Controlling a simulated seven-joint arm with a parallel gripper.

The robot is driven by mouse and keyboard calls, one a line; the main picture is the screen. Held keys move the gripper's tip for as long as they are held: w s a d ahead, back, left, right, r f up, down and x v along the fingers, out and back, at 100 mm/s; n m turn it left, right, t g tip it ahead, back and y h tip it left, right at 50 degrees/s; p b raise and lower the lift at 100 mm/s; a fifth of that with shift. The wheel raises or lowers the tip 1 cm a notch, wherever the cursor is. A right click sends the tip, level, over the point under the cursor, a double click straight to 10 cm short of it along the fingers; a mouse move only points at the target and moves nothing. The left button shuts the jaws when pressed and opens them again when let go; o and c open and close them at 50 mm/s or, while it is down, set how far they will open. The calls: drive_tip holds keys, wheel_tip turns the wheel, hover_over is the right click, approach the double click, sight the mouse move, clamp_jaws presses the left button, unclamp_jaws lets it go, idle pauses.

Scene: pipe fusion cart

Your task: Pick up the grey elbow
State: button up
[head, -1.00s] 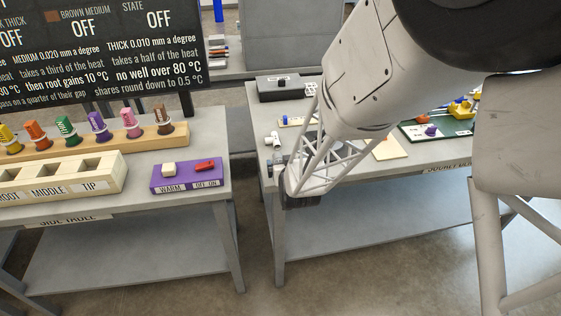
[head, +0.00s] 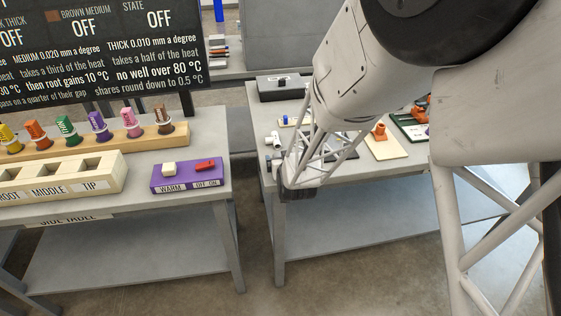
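My gripper (head: 297,191) is the dark end of my white lattice-framed arm, at the front left edge of the right table (head: 370,180). Its fingers are too small and dark to tell whether they are open or shut. A small grey piece (head: 268,161), partly covered by my arm, shows just left of and above the gripper at the table's left edge. It may be the grey elbow, but its shape is unclear. A white pipe fitting (head: 273,139) lies a little behind it. I see nothing clearly held.
A black box (head: 280,89) stands at the right table's back left. A cream board (head: 386,146) with an orange piece (head: 379,131) and a dark green tray (head: 408,121) lie to the right. A gap separates the side table (head: 205,130), holding a purple switch box (head: 187,176).

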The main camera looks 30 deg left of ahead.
drive_tip(key=c, duration=1)
drive_tip(key=shift+r, duration=0.25)
drive_tip(key=shift+r, duration=0.9)
drive_tip(key=shift+s+d+r, duration=0.15)
drive_tip(key=shift+r, duration=0.2)
drive_tip(key=shift+s+d+r, duration=0.1)
drive_tip(key=shift+r, duration=0.25)
drive_tip(key=s+d+r, duration=0.1)
drive_tip(key=s+d, duration=0.9)
drive_tip(key=d, duration=0.1)
drive_tip(key=shift+s+r, duration=0.2)
drive_tip(key=shift+s, duration=0.05)
drive_tip(key=shift+d, duration=0.1)
drive_tip(key=shift+f, duration=0.1)
